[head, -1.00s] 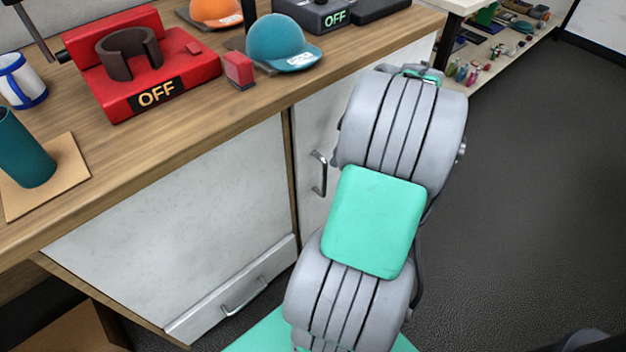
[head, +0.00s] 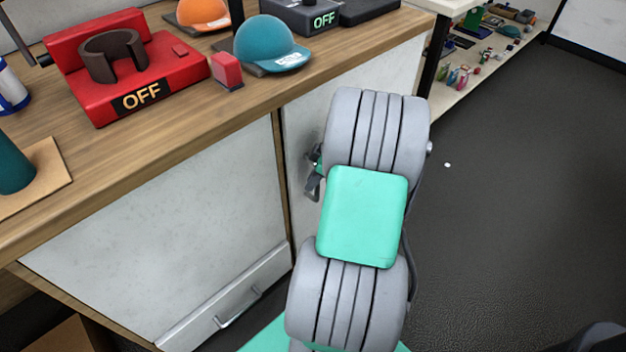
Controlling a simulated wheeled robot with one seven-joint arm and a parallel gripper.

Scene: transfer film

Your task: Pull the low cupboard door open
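The cupboard door (head: 304,125) is a pale panel under the wooden counter, right of a dark vertical gap. It looks shut, and my arm covers much of it. My gripper (head: 314,182) shows only in part at the left edge of my grey arm, close in front of the door. It is where the door's upright metal handle stood in the earlier view. The handle is now hidden or cannot be told apart from the gripper. I cannot see whether the fingers are open, shut or touching the handle.
The counter (head: 120,155) overhangs the door and bears a red press (head: 180,75), a teal cap (head: 268,42) and an orange cap (head: 203,12). Left of the door is a pale panel (head: 160,220) above a low drawer front (head: 195,325).

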